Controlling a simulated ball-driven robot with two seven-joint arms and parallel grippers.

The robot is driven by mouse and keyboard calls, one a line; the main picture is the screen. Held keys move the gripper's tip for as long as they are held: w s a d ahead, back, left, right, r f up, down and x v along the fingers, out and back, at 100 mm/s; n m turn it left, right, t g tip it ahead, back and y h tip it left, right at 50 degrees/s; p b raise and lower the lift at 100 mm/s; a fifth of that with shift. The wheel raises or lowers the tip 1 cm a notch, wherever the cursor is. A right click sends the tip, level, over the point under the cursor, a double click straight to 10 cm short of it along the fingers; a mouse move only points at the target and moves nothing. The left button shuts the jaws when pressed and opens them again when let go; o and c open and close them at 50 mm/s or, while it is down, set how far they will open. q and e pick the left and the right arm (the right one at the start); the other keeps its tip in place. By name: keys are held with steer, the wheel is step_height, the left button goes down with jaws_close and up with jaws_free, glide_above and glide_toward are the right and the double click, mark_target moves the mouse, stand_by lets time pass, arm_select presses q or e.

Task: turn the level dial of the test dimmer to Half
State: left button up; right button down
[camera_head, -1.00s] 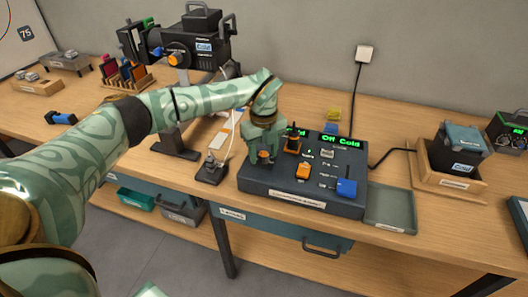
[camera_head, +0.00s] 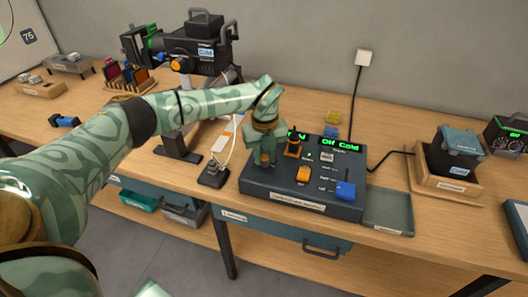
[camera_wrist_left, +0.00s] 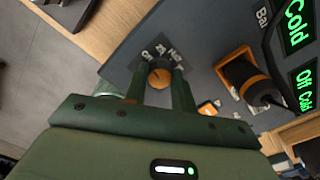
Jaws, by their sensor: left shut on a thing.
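The level dial (camera_wrist_left: 159,76) is a round orange knob on the dark control board (camera_head: 270,194). Small white labels stand beyond it in the left wrist view; one looks like "Off" and one like "Half". The dial's pointer is too small to read for certain. My left gripper (camera_head: 264,160) points down over the board's left part and hides the dial in the head view. In the left wrist view its two fingers (camera_wrist_left: 158,84) are shut on the dial, one on each side. My right gripper is not in view.
Close to the dial stands a black and orange lever (camera_head: 293,146). Green displays (camera_head: 341,145) read "Off Cold". A small switch box (camera_head: 214,175) stands left of the board, and a grey tray (camera_head: 388,213) right.

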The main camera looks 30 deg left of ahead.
arm_select(q)
steer(key=m+p, duration=0.2)
steer(key=m, duration=0.1)
steer(key=shift+r+m, duration=0.2)
steer(key=shift+m, duration=0.1)
steer(key=m+p, duration=0.2)
steer(key=m, duration=0.1)
steer(key=shift+m, duration=0.3)
steer(key=m+p, duration=0.1)
steer(key=m, duration=0.3)
steer(key=shift+f+p, duration=0.1)
steer(key=shift+p, duration=0.25)
steer(key=shift+m+p, duration=0.35)
steer(key=shift+m, duration=1.75)
steer(key=o, duration=1)
steer(key=shift+f, duration=0.1)
